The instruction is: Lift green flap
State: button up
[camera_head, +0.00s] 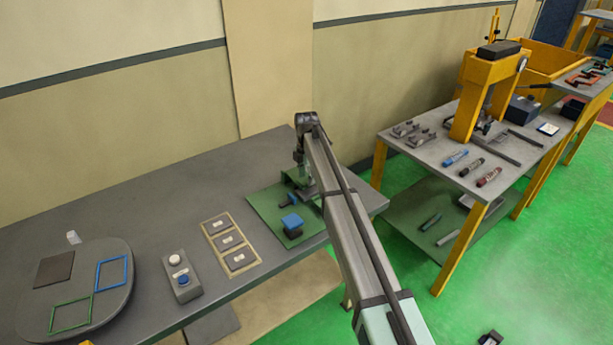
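A green plate (265,207) lies on the grey workbench, near its right end. A small raised green part (292,177) shows at the plate's back right; it may be the flap, but I cannot tell its angle. My gripper (300,172) points down over this part, at the end of my arm. It is small, and my arm partly covers the area, so I cannot tell whether its fingers are open, shut or touching the part. A blue-topped dark block (291,225) and a small dark piece (287,202) with a blue end stand on the plate.
Left of the plate are a tray with three compartments (230,243), a two-button control box (181,277) and a round grey board (75,290) with coloured frames. A second bench (440,150) with a yellow press (490,85) and tools stands to the right.

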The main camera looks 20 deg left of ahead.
grip_shut()
